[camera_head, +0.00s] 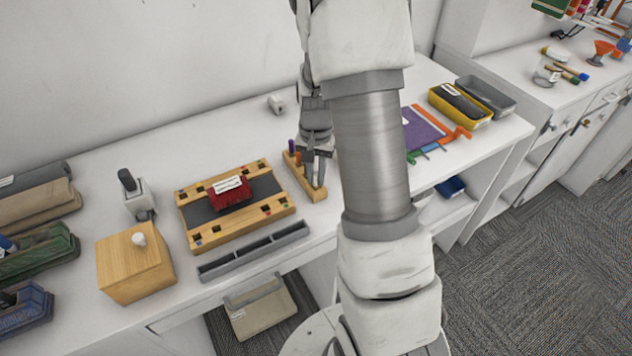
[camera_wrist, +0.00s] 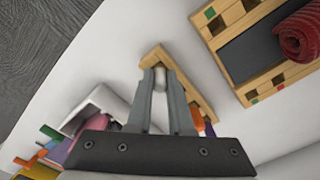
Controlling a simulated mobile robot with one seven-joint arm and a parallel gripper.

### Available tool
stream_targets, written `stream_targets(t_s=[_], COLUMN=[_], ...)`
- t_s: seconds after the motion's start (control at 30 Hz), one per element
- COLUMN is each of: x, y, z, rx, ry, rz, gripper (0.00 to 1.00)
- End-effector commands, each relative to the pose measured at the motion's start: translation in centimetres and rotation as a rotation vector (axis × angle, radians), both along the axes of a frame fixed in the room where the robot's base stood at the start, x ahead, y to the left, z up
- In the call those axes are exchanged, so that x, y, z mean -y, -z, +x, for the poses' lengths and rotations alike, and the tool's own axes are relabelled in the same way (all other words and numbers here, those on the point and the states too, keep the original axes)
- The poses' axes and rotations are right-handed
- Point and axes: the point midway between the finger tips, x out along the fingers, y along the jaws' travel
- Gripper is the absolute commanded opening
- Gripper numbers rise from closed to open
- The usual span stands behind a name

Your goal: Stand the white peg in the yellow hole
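The white peg (camera_wrist: 160,78) shows in the wrist view, at one end of a narrow wooden rack (camera_wrist: 152,57). My gripper (camera_wrist: 160,82) has its fingertips close against both sides of the peg, with no clear gap. In the head view my gripper (camera_head: 317,178) is low over the rack (camera_head: 318,194), and its fingers mostly hide the peg. The wooden board with square holes (camera_head: 225,235) is left of the rack. Small coloured marks sit beside its holes; I cannot make out the yellow one.
A dark red roll (camera_head: 231,193) lies on the board's middle. A grey trough (camera_head: 255,250) is in front of it, and a wooden box with a knob (camera_head: 135,265) is to the left. A purple peg (camera_head: 291,146) stands at the rack's far end.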

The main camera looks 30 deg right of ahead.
Motion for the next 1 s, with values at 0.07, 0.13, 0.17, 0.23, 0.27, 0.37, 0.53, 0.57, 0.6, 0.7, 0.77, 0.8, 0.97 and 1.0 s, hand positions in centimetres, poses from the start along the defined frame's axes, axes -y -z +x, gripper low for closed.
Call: stream_targets(t_s=[0.07, 0.13, 0.17, 0.23, 0.27, 0.37, 0.53, 0.57, 0.6, 0.7, 0.77, 0.8, 0.97, 1.0], x=[0.0, 0.0, 0.0, 0.0, 0.0, 0.0, 0.0, 0.0, 0.0, 0.0, 0.0, 0.0, 2.7, 3.6], y=[0.0, 0.0, 0.0, 0.0, 0.0, 0.0, -0.3, -0.5, -0.7, -1.8, -2.7, -3.4, -5.6, -6.2], z=[0.0, 0.0, 0.0, 0.0, 0.0, 0.0, 0.0, 0.0, 0.0, 0.1, 0.1, 0.1, -0.6, -0.8], rx=[0.000, 0.000, 0.000, 0.000, 0.000, 0.000, 0.000, 0.001, 0.001, 0.004, 0.005, 0.005, 0.003, 0.004], ry=[0.000, 0.000, 0.000, 0.000, 0.000, 0.000, 0.000, 0.000, 0.000, 0.000, -0.001, -0.001, 0.007, 0.006], rz=[0.000, 0.000, 0.000, 0.000, 0.000, 0.000, 0.000, -0.001, 0.000, -0.001, -0.001, -0.001, -0.001, -0.002], gripper=[0.00, 0.00, 0.00, 0.00, 0.00, 0.00, 0.00, 0.00, 0.00, 0.00, 0.00, 0.00, 0.00, 0.00])
